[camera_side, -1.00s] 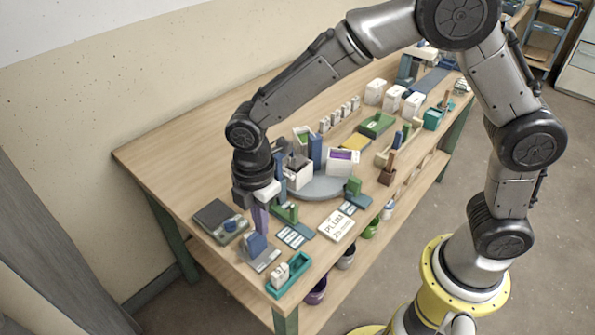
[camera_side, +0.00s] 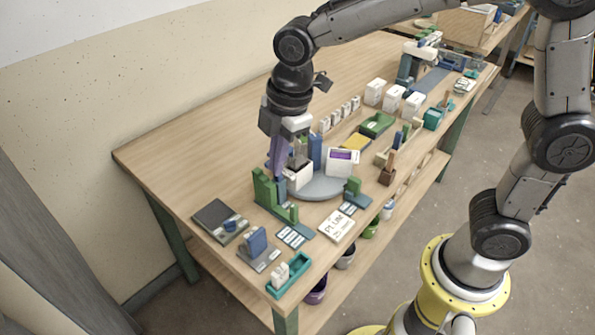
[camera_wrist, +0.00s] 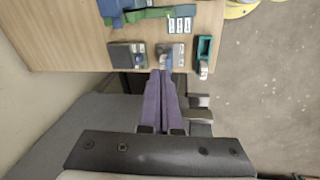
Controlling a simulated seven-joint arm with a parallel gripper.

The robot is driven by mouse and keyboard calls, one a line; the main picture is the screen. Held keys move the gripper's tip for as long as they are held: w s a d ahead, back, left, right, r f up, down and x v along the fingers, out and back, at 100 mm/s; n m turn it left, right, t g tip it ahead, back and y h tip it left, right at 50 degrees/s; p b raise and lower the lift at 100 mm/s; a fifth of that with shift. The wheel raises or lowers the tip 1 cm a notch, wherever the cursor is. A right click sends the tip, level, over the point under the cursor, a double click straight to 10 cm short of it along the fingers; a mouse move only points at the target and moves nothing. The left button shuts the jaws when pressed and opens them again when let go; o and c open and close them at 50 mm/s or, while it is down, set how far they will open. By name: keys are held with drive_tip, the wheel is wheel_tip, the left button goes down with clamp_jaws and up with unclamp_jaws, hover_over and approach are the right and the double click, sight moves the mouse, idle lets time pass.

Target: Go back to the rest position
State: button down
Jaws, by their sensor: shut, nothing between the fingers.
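My gripper (camera_side: 274,168) has long purple fingers and hangs above the left half of the wooden table (camera_side: 185,160), on the wall side of the grey round turntable (camera_side: 322,188). In the wrist view the two purple fingers (camera_wrist: 167,76) lie side by side, shut with nothing between them. In the side view the fingers appear just behind the green stepped stand (camera_side: 265,189). I cannot tell the exact gap between them.
On the turntable stand a white box with a purple label (camera_side: 342,163) and white and blue containers. A dark scale (camera_side: 218,220), a blue block (camera_side: 256,241) and a teal tray (camera_side: 289,276) lie at the near end. The table's wall side is clear.

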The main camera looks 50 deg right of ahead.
drive_tip(key=s+d+r+m+t, duration=0.3)
drive_tip(key=s+d+r+m, duration=0.5)
drive_tip(key=d, duration=0.3)
drive_tip(key=s+d+f+m, duration=0.3)
drive_tip(key=s+m, duration=0.5)
drive_tip(key=s, duration=0.3)
drive_tip(key=shift+s+f+t+h, duration=0.2)
drive_tip(key=shift+s+t+h, duration=0.1)
drive_tip(key=shift+h, duration=0.1)
